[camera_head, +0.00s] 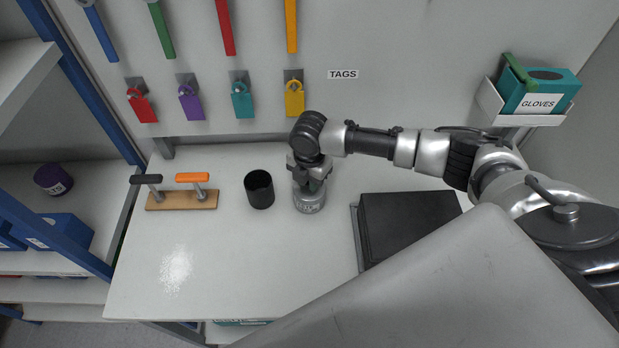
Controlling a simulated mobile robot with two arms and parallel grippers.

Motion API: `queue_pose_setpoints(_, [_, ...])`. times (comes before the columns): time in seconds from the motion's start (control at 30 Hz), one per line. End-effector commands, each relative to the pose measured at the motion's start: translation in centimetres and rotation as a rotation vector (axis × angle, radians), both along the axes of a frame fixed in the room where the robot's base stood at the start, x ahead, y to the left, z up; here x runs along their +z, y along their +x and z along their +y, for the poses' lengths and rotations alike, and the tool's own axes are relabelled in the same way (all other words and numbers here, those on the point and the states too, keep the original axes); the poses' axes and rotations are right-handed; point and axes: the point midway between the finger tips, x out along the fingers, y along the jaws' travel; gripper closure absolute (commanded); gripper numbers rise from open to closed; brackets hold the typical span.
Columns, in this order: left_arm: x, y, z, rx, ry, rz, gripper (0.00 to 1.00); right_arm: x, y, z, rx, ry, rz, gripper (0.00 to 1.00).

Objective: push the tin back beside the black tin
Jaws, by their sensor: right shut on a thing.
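A grey tin (309,203) with lettering on its side stands on the white table, to the right of the black tin (259,194). A small gap of table separates the two tins. The black tin is upright, with a dark open top. My right gripper (310,184) comes down from above, shut on the grey tin and hiding its top. My left gripper is not in view.
A wooden block (181,203) with a black and an orange handle stands to the left. White powder (176,268) lies on the front left of the table (240,285). A black box (410,222) is on the right. Coloured tags hang on the back wall.

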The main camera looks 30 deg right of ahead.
Motion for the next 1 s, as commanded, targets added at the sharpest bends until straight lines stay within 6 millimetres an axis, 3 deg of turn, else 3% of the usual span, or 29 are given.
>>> queue_pose_setpoints(1.0, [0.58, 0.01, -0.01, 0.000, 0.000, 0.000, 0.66, -0.09, -0.02, -0.03, 0.000, 0.000, 0.000, 1.00])
